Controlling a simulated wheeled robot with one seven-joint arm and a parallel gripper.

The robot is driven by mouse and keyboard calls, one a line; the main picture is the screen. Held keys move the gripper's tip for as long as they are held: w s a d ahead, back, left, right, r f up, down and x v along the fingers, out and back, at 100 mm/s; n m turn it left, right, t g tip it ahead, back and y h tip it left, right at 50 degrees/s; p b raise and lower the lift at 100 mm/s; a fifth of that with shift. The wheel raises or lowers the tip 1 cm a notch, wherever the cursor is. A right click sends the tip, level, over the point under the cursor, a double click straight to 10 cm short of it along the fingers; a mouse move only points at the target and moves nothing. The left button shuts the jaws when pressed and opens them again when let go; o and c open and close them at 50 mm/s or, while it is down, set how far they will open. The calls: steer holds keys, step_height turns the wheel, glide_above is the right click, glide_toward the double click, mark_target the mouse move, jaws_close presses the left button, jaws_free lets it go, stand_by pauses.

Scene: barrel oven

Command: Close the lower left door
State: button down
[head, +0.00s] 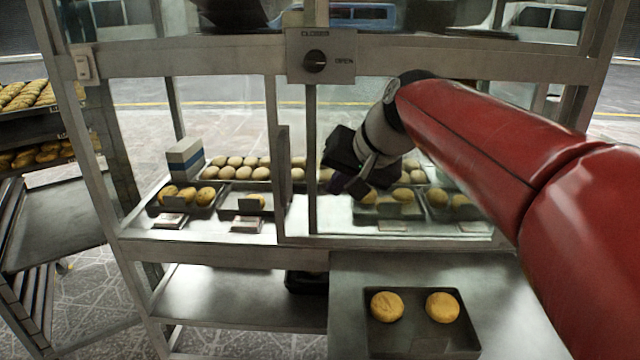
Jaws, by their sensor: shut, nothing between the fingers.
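The display cabinet (200,250) stands in front of me, with a metal frame around its lower display level. In its lower left part, a narrow upright frame with a dark vertical handle strip (284,165) stands near the middle, beside a second upright. The left bay shows clearly; I cannot tell how far its glass door covers it. My gripper (346,186) is shut and empty, at the right bay just right of the middle uprights. It appears apart from the handle strip. My arm reaches in from the right and hides part of the right bay.
A knob panel (320,57) is above the middle. A tray with two buns (415,340) sits on the front counter (350,275). A rack (50,215) stands at the left.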

mark_target(299, 199)
steer(key=shift+w+a+f+p, duration=0.1)
steer(key=shift+w+a+f, duration=0.7)
steer(key=shift+a+f, duration=0.3)
steer(key=shift+w+a+f+p, duration=0.1)
steer(key=shift+w+a+f, duration=0.8)
steer(key=shift+a, duration=0.35)
steer(key=shift+w+a+f+p, duration=0.1)
steer(key=shift+w+a+f, duration=0.6)
steer(key=shift+a+f, duration=0.45)
steer(key=shift+r, duration=0.1)
